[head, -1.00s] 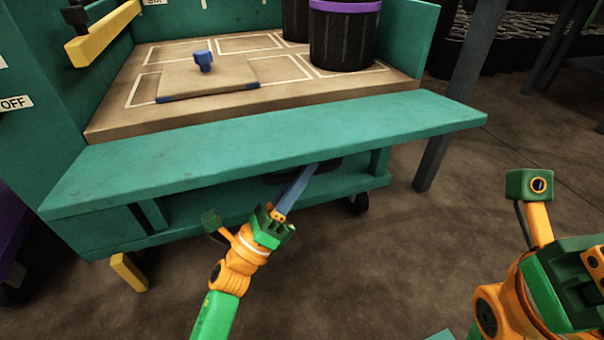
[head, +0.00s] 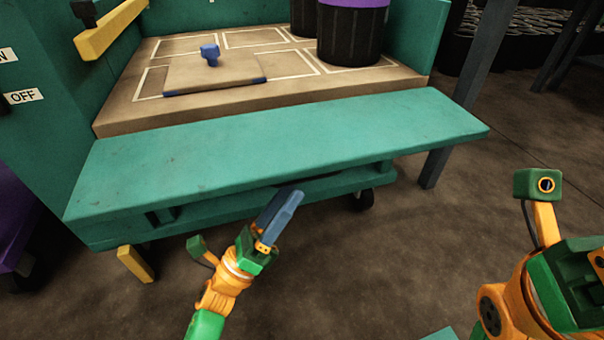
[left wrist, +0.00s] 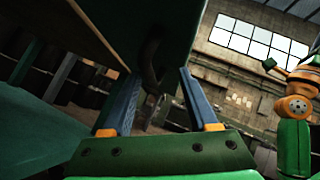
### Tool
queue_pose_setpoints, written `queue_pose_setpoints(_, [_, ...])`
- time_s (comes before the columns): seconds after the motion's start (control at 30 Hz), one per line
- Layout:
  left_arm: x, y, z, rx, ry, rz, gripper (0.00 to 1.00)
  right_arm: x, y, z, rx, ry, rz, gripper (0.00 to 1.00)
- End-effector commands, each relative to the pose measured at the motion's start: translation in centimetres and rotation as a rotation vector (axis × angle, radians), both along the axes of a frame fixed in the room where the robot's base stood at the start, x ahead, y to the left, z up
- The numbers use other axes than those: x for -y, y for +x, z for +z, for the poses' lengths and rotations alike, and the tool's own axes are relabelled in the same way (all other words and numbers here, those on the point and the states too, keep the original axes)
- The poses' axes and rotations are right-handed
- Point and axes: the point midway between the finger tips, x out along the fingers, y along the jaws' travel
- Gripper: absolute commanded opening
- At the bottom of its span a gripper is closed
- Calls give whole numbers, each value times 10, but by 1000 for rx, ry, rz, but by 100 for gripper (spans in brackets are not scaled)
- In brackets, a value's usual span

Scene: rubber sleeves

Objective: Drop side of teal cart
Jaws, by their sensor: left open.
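The teal cart's side panel (head: 280,150) is folded outward along the front of the deck, sloping slightly down toward me. It also shows overhead in the left wrist view (left wrist: 178,35), with a dark curved handle-like part (left wrist: 150,65) on it, between my fingers in the picture. My left gripper (head: 280,208) is open and empty, just below the panel's front edge; I cannot tell whether it touches. My right gripper (head: 580,275) is at the right edge, well clear of the cart, with its fingertips out of view.
The cart's deck (head: 120,120) holds a flat board with a blue knob (head: 210,54) and black bins (head: 350,38). A yellow bar (head: 110,30) is at upper left. A caster (head: 362,199) and grey leg (head: 435,168) stand at right. The floor in front is mostly clear.

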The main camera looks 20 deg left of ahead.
Motion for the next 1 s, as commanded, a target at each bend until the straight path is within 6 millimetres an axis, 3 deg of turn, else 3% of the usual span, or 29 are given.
queue_pose_setpoints(0.37, [-4, -8, -7, 4, 1, 0, 50, 0, 4, -3, -13, 0, -2, 50])
queue_pose_setpoints(1.0, [-35, -37, -53, 0, 1, 0, 50, 0, 2, -42, -9, 0, -1, 50])
